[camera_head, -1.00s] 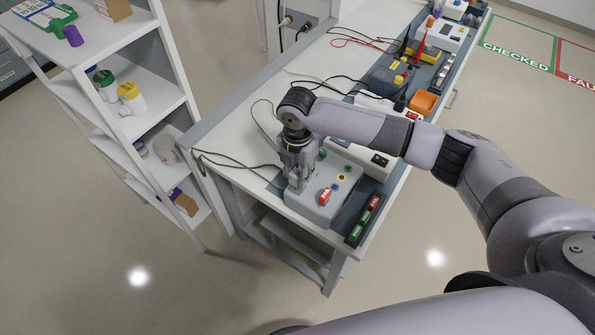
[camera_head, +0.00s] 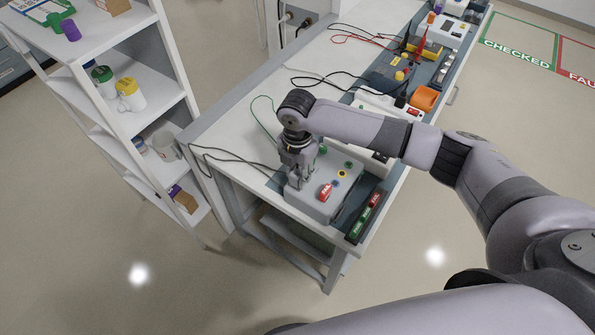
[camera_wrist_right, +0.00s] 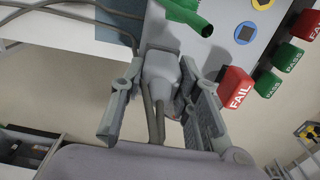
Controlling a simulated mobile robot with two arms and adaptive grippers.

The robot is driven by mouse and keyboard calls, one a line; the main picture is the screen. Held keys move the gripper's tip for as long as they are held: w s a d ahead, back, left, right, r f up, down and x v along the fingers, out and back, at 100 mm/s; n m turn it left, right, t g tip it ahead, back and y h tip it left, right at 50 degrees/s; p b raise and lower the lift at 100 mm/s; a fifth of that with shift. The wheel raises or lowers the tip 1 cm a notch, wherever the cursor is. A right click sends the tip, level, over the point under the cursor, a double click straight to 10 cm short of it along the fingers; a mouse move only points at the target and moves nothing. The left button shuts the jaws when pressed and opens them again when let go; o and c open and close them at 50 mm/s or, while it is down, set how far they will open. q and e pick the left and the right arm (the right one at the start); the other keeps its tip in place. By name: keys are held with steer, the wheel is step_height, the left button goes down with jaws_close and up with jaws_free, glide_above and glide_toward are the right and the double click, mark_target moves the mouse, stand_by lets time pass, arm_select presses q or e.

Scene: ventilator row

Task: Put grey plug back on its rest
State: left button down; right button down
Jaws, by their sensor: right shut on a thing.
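My right gripper (camera_head: 300,180) points down at the left end of a grey tester box (camera_head: 316,205) on the bench. In the right wrist view, my right gripper (camera_wrist_right: 162,95) is shut on the grey plug (camera_wrist_right: 160,70), which sits between its two fingers. In the head view the fingers hide the plug. I cannot make out its rest, nor whether the plug touches anything beneath it. My left gripper is not in view.
Green and red tags lie in a dark tray (camera_head: 366,218) at the bench's front edge. Other testers (camera_head: 392,72) and loose leads stand farther back. A white shelf (camera_head: 128,75) with jars stands at the left.

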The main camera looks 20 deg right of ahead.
mark_target(298, 168)
stand_by(0.4)
steer(key=c, duration=1.1)
jaws_free()
step_height(298, 168, up, 12)
